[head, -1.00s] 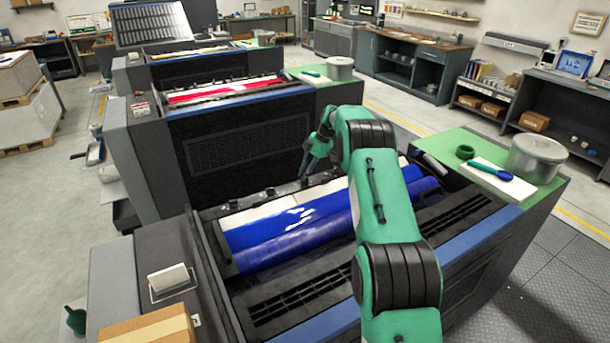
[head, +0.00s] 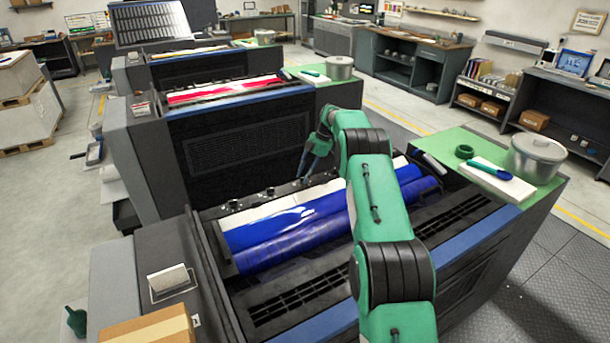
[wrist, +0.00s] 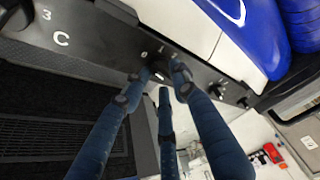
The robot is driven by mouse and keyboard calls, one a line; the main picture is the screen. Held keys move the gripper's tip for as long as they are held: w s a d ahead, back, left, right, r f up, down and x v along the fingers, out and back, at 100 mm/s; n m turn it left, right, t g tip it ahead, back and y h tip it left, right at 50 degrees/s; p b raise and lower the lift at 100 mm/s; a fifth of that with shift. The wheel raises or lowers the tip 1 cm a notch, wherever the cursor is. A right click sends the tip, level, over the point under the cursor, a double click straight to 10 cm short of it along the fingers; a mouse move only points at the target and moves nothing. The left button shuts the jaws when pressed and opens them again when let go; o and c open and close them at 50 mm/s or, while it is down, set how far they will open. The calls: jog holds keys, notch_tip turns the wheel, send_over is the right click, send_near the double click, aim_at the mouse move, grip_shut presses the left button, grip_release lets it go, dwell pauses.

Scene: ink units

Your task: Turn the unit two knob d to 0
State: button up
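My gripper (wrist: 155,80) has blue fingers reaching down to the black panel (wrist: 95,35) in the wrist view. The fingertips stand apart on either side of a small dark knob (wrist: 157,63). Contact cannot be told. White marks sit beside this knob, one like a 0; its pointer and letter are partly hidden by the fingers. A white C and a 3 show further left on the panel. In the head view my gripper (head: 308,172) is at the far edge of the nearest ink unit (head: 290,308), beside its blue roller (head: 300,240).
More dark knobs (wrist: 215,90) sit along the panel to the right in the wrist view. A second unit with a red roller (head: 220,92) stands behind. A green top (head: 455,146) at right holds a metal pot (head: 535,158) and a blue-handled tool (head: 492,170).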

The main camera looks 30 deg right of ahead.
jog(key=shift+a+f, duration=0.1)
jog(key=shift+a, duration=0.1)
jog(key=shift+d+r, duration=0.1)
jog(key=shift+r, duration=0.1)
jog(key=shift+w+r, duration=0.1)
jog(key=shift+r, duration=0.1)
jog(key=v, duration=1.1)
jog(key=shift+d, duration=0.25)
jog(key=shift+r, duration=0.15)
